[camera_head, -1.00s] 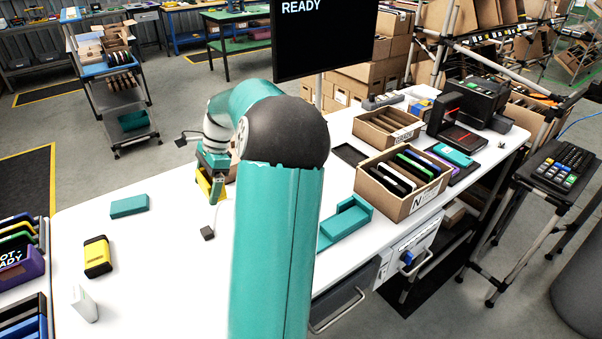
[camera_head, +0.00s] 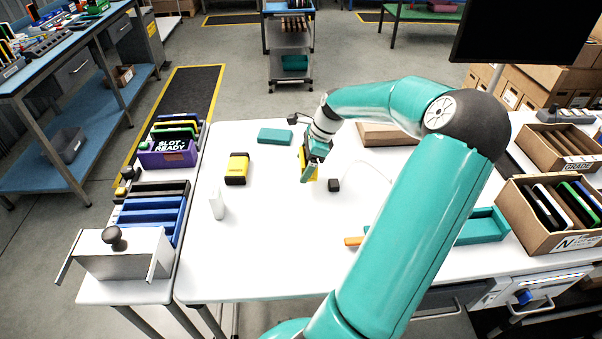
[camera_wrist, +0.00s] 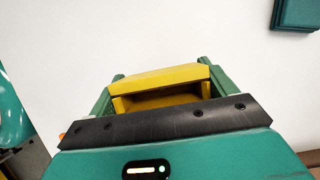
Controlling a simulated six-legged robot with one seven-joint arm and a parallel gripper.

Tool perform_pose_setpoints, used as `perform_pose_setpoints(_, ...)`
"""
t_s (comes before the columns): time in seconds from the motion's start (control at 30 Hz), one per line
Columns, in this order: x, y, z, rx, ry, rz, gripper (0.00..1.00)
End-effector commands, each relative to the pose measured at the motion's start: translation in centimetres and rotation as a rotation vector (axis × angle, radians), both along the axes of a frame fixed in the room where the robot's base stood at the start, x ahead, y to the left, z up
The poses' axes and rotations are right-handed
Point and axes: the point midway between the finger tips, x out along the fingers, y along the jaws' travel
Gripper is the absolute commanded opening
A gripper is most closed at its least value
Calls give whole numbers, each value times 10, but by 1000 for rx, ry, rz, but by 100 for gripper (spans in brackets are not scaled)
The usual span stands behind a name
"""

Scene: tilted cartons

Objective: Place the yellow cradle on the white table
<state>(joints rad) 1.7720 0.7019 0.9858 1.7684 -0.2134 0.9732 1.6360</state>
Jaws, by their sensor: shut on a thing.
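My gripper (camera_head: 311,170) is over the far middle of the white table (camera_head: 270,245) in the head view. It is shut on the yellow cradle (camera_wrist: 158,78), which sits between the two green fingers in the wrist view. Only slivers of the cradle's yellow show beside the fingers in the head view (camera_head: 302,155). The bare white tabletop (camera_wrist: 180,30) fills the wrist view behind the cradle. I cannot tell whether the cradle touches the table.
A yellow-black device (camera_head: 237,169), a teal block (camera_head: 275,135) and a white upright piece (camera_head: 216,203) stand left of the gripper. A small black cube (camera_head: 334,185) with a cable is close on its right. A teal cradle (camera_head: 483,228) lies farther right. The table's front middle is clear.

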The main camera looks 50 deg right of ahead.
Motion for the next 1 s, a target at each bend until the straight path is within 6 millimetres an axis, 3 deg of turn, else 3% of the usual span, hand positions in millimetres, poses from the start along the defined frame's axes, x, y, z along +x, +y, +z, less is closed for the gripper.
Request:
perform_pose_setpoints(0.37, 11, 6, -41, 1, -2, 0, 59)
perform_pose_setpoints(0.77, 10, 6, -47, -1, 0, 0, 59)
perform_pose_setpoints(0.8, 10, 6, -46, -1, 0, 0, 91)
perform_pose_setpoints(0.87, 10, 6, -46, -1, -1, 0, 100)
perform_pose_setpoints(1.0, 10, 6, -46, -1, -1, 0, 100)
